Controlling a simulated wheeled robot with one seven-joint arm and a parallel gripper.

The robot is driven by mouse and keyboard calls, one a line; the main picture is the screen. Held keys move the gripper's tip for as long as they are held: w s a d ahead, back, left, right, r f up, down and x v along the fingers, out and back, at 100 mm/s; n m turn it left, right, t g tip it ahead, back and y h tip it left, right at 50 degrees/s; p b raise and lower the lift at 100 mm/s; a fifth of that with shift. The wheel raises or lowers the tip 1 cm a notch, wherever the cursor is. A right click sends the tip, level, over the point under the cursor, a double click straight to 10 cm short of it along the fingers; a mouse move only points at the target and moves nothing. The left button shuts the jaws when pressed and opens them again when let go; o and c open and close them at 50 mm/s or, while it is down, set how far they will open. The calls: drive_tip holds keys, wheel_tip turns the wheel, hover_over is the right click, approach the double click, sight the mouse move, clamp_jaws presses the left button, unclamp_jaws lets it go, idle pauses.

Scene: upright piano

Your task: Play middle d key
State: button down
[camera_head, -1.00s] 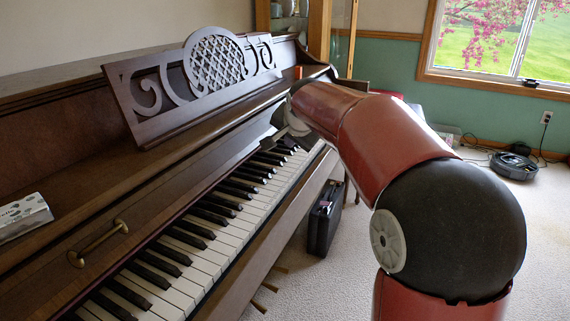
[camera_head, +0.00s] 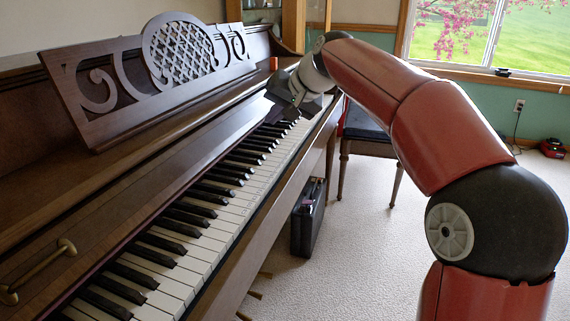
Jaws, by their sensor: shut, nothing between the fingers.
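The piano keyboard (camera_head: 213,211) runs from the lower left up to the right, with white and black keys in full view along most of its length. I cannot tell which white key is middle D. My gripper (camera_head: 292,107) is at the end of my red arm, over the far part of the keyboard. Its grey body and dark parts cover some far keys. The fingers are small and partly hidden at this angle, and they look closed with nothing in them. I cannot tell whether the tips touch a key.
The carved music stand (camera_head: 150,75) rises behind the keys. A brass handle (camera_head: 40,268) is on the lid at lower left. A black case (camera_head: 308,217) stands on the carpet under the keyboard, and a chair (camera_head: 365,140) is beyond it. The carpet at right is open.

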drive_tip(key=b, duration=0.8)
approach(269, 162)
drive_tip(key=w+a+f, duration=0.2)
drive_tip(key=w+a, duration=0.1)
drive_tip(key=shift+w+a+f, duration=0.15)
drive_tip(key=shift+a+f, duration=0.1)
drive_tip(key=shift+f, duration=0.15)
idle(1.2)
drive_tip(key=shift+f, duration=0.4)
drive_tip(key=shift+f+b, duration=0.65)
drive_tip(key=shift+b, duration=0.05)
idle(0.8)
drive_tip(key=shift+r, duration=0.15)
drive_tip(key=shift+r+p, duration=0.95)
drive_tip(key=shift+p, duration=0.1)
drive_tip(key=shift+r, duration=0.1)
wheel_tip(269, 162, up, 5)
drive_tip(key=p, duration=0.4)
drive_tip(key=shift+p, duration=0.35)
